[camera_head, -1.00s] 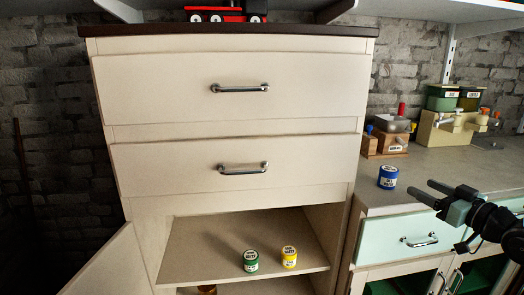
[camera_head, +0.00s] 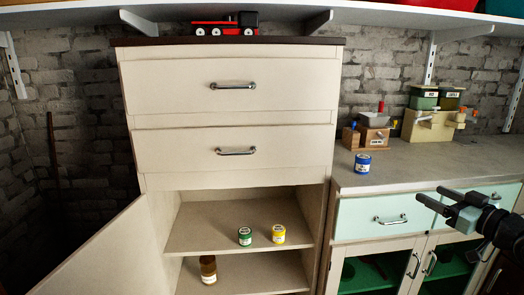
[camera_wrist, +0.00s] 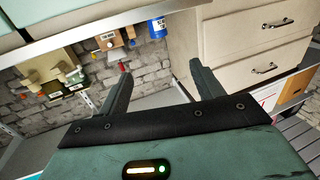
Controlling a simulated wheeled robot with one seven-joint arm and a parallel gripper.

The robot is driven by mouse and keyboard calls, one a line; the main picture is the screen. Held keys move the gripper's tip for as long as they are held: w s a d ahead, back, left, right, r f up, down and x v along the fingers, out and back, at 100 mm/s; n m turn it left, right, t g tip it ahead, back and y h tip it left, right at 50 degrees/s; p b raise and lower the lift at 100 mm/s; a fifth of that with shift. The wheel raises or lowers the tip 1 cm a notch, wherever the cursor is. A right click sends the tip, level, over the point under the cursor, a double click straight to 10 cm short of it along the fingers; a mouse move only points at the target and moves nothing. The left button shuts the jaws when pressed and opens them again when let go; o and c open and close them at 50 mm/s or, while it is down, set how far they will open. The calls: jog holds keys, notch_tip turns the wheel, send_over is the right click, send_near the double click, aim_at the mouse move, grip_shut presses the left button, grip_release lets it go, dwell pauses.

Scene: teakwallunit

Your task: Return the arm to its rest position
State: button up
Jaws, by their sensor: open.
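My gripper (camera_head: 432,204) is at the right of the head view, in front of the mint-green drawer of the low cabinet. Its two fingers point left and stand apart, with nothing between them. In the wrist view my gripper (camera_wrist: 160,78) also shows two spread, empty fingers. The wrist picture is tilted, with the counter things at its top and the drawer unit at its right. My gripper touches nothing that I can see.
A blue tin (camera_head: 362,163) stands on the counter (camera_head: 410,172). Green (camera_head: 245,237) and yellow (camera_head: 278,234) tins stand on the open cabinet's shelf, a brown jar (camera_head: 208,270) below. The cabinet door (camera_head: 105,255) hangs open. A toy truck (camera_head: 225,26) sits on top.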

jog(key=s+a+f+n+g+h+p, duration=0.15)
jog(key=a+g, duration=0.65)
jog(key=a, duration=1.2)
jog(key=s+a+r+n+g+h+p, duration=0.1)
jog(key=s+a+g, duration=0.3)
jog(key=s, duration=0.9)
jog(key=s+a+r+n+g+h+p, duration=0.1)
jog(key=s+a+g, duration=0.3)
jog(key=s+a, duration=0.4)
jog(key=s+r+h+p, duration=0.1)
jog(key=s, duration=0.4)
jog(key=shift+s+r+g, duration=0.35)
jog(key=shift+g, duration=0.05)
